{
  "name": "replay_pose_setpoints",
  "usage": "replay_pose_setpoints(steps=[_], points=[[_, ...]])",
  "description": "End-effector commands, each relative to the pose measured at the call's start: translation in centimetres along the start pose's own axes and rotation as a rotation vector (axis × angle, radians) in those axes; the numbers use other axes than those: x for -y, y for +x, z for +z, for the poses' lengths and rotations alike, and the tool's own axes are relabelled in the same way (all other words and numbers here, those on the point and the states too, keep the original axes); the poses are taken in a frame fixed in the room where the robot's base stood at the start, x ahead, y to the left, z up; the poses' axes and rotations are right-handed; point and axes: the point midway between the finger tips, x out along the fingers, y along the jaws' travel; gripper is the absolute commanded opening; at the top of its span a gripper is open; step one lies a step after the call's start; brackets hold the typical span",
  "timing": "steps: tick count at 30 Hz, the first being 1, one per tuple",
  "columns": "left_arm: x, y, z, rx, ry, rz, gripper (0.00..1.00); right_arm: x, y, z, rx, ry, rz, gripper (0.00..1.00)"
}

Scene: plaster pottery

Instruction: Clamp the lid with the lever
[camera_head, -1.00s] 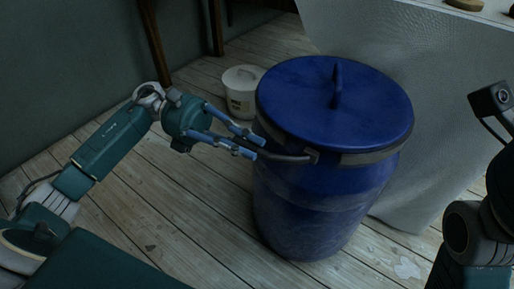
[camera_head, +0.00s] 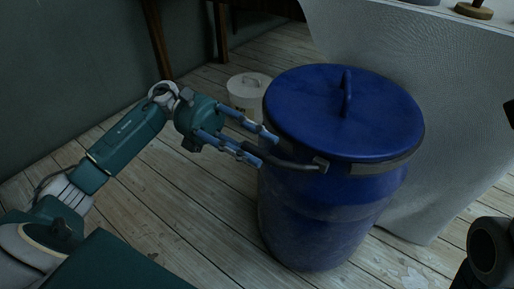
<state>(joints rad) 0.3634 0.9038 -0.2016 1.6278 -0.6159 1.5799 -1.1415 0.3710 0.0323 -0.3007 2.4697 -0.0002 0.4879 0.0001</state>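The blue lid (camera_head: 390,115) with its upright loop handle sits on top of the blue barrel (camera_head: 320,215). A grey clamp ring (camera_head: 385,163) runs around the lid's edge. The dark lever (camera_head: 300,163) is joined to the ring at the front and points left along the rim. My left gripper (camera_head: 267,150) is at the barrel's left front edge. Its blue fingers are apart, with the lever's free end between them. I cannot tell whether either finger touches it. My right gripper is not in view; only part of my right arm shows at the right edge.
A white bucket (camera_head: 243,91) stands on the plank floor behind the barrel's left side. A cloth-covered table (camera_head: 440,90) is close behind and to the right of the barrel. Dark wooden legs (camera_head: 158,40) stand at the back left. The floor (camera_head: 190,215) at front left is clear.

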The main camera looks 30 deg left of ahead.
Motion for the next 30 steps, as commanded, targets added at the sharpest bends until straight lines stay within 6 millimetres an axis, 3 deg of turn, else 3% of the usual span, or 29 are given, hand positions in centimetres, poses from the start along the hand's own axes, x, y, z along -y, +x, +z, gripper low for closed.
replay_pose_setpoints(steps=[8, 21, 30], points=[[-0.1, -1.0, -0.1, -0.002, -0.003, 0.001, 0.35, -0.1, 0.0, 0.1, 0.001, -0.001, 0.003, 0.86], [-0.1, -9.7, 0.0, 0.001, -0.001, 0.003, 0.35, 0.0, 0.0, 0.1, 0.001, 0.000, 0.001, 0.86], [0.0, -12.0, -0.1, 0.000, -0.001, 0.000, 0.35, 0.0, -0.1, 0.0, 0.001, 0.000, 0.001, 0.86]])
